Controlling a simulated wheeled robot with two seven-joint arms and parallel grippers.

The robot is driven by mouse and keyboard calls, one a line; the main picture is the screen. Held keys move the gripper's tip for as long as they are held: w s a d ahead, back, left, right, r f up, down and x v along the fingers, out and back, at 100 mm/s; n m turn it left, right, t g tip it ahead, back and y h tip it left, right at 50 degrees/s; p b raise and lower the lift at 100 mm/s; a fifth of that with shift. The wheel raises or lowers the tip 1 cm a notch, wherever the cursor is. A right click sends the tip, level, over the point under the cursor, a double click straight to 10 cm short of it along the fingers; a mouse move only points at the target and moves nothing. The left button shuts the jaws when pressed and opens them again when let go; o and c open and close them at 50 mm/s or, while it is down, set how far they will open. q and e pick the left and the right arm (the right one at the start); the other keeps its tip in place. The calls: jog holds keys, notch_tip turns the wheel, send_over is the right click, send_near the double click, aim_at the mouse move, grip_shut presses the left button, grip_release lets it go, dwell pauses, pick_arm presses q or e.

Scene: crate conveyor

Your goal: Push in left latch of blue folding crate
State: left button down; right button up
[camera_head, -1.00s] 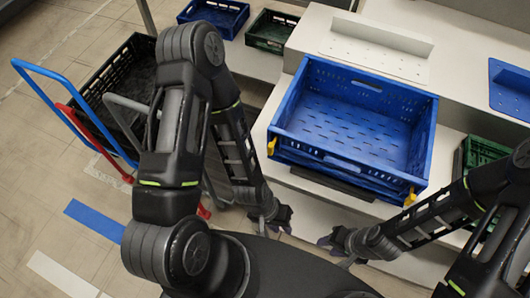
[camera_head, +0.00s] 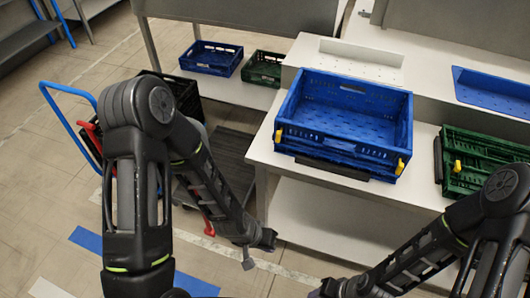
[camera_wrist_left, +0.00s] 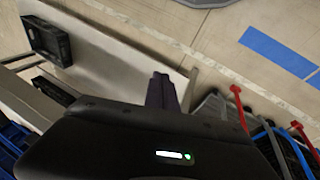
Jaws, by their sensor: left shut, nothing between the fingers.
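The blue folding crate (camera_head: 342,147) stands with its walls up on the white table. Two yellow latches show on its near side: the left latch (camera_head: 278,135) at the left corner and the right latch (camera_head: 400,167) at the right corner. My left gripper (camera_head: 258,252) is below and in front of the table's near edge, apart from the crate. In the left wrist view its dark fingers (camera_wrist_left: 161,92) are together with nothing between them. My right gripper (camera_head: 328,291) is at the bottom edge of the head view, partly cut off; its jaws are unclear.
A green crate (camera_head: 480,160) with a yellow latch lies at the right. A blue tray (camera_head: 490,88) is behind it. A small blue crate (camera_head: 211,60) and a green crate (camera_head: 262,68) sit on a back shelf. A cart with a blue handle (camera_head: 65,86) stands left.

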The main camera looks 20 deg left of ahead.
aim_at(280, 133)
pick_arm(q)
jog(key=w+a+r+m+t+b, duration=0.25)
jog(key=w+a+r+m, duration=0.35)
jog(key=w+r, duration=0.85)
jog(key=a+r+m+h+b, duration=0.1)
jog(key=a+r+m, duration=0.2)
jog(key=r+m, duration=0.9)
notch_tip(280, 133, up, 3)
jog(key=shift+s+a+r+m, duration=0.1)
jog(key=shift+s+a+m, duration=0.2)
jog(key=shift+s+a, duration=0.05)
jog(key=shift+d, duration=0.1)
jog(key=w+d+f+p, duration=0.4)
jog(key=w+f, duration=0.4)
jog(key=shift+w, duration=0.25)
